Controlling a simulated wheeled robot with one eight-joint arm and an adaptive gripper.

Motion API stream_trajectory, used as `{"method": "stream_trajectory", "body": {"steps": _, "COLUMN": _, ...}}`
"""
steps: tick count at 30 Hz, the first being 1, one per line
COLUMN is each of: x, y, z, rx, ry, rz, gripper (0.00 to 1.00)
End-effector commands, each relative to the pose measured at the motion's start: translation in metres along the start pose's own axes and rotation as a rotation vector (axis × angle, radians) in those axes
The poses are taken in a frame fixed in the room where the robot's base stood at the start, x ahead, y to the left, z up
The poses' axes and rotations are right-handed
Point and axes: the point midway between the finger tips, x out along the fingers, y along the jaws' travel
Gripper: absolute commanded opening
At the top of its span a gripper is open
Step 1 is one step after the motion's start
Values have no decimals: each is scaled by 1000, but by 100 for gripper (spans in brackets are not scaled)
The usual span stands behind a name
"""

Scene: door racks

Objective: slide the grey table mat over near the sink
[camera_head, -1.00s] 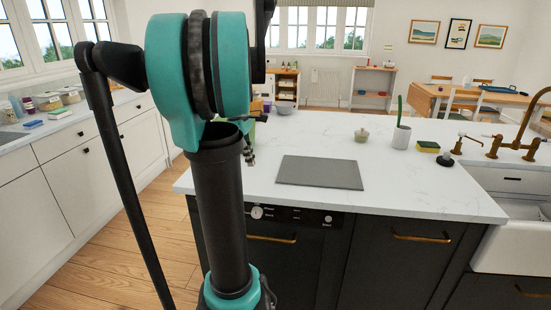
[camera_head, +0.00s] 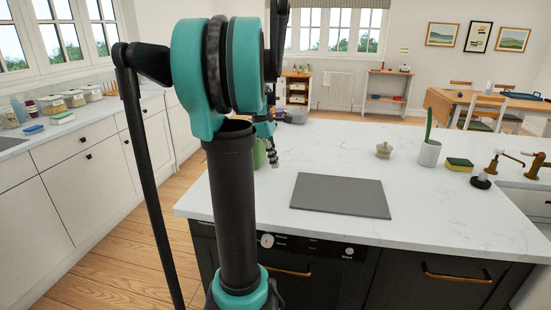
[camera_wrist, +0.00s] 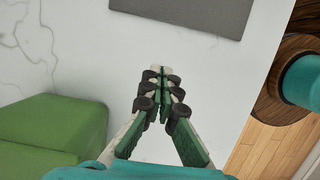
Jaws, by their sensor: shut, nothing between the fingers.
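The grey table mat (camera_head: 342,194) lies flat on the white marble island near its front edge. Its edge also shows at the top of the wrist view (camera_wrist: 195,12). My gripper (camera_head: 273,160) is left of the mat, partly hidden behind my arm in the head view. In the wrist view my gripper (camera_wrist: 160,72) has its fingers together, with nothing between them, pointing toward the mat and apart from it. The white sink (camera_head: 534,285) is only partly in view at the far right, below the brass tap (camera_head: 500,155).
A green object (camera_wrist: 50,135) stands close beside my gripper. A small lidded jar (camera_head: 383,150), a white pot with a plant (camera_head: 429,152), a sponge (camera_head: 459,165) and a dark stopper-like item (camera_head: 481,181) stand right of the mat. The worktop between is clear.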

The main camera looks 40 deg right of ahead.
Motion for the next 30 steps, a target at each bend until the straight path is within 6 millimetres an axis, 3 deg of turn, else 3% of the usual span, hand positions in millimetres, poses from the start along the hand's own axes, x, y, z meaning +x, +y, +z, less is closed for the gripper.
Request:
{"method": "stream_trajectory", "body": {"steps": 10, "x": 69, "y": 0, "z": 0, "rx": 1, "ry": 0, "rz": 0, "gripper": 0}}
{"method": "stream_trajectory", "body": {"steps": 12, "x": 69, "y": 0, "z": 15, "rx": 6, "ry": 0, "rz": -1, "gripper": 0}}
{"method": "stream_trajectory", "body": {"steps": 18, "x": 73, "y": 0, "z": 34, "rx": 3, "ry": 0, "rz": 0, "gripper": 0}}
{"method": "stream_trajectory", "body": {"steps": 30, "x": 74, "y": 0, "z": 39, "rx": 1, "ry": 0, "rz": 0, "gripper": 0}}
